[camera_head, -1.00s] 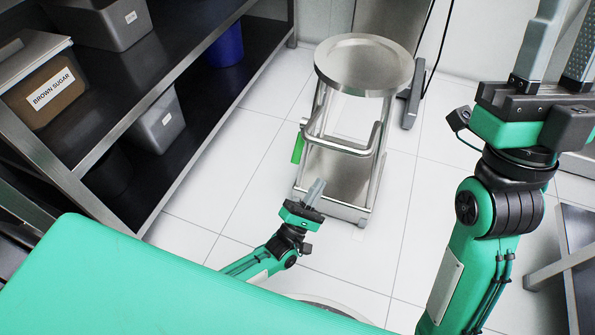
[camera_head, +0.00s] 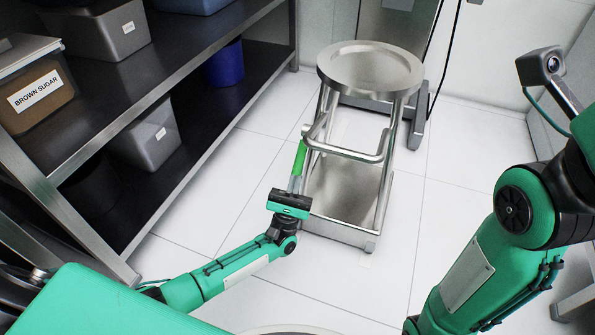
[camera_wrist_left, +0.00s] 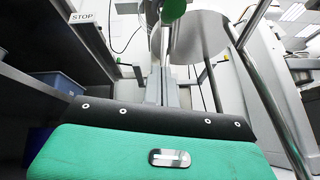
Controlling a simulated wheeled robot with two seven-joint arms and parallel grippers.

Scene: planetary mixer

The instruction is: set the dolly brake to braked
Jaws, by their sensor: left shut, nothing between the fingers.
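The steel dolly (camera_head: 338,190) stands on the white floor with a round top plate (camera_head: 370,68). A green-gripped lever (camera_head: 300,158), apparently the brake lever, slants down at its left side. My left gripper (camera_head: 295,184) is shut and empty, its fingertips pointing up at the lever's lower end. Whether they touch it is hard to tell. In the left wrist view the closed fingers (camera_wrist_left: 158,86) point toward the green lever end (camera_wrist_left: 172,10) at the top edge. My right arm is at the right; its gripper fingers are outside the frame.
A dark shelf rack (camera_head: 190,120) with grey bins, a blue bucket (camera_head: 224,64) and a brown sugar container (camera_head: 36,90) runs along the left. A steel column (camera_head: 385,45) with a black cable stands behind the dolly. The floor left of the dolly is clear.

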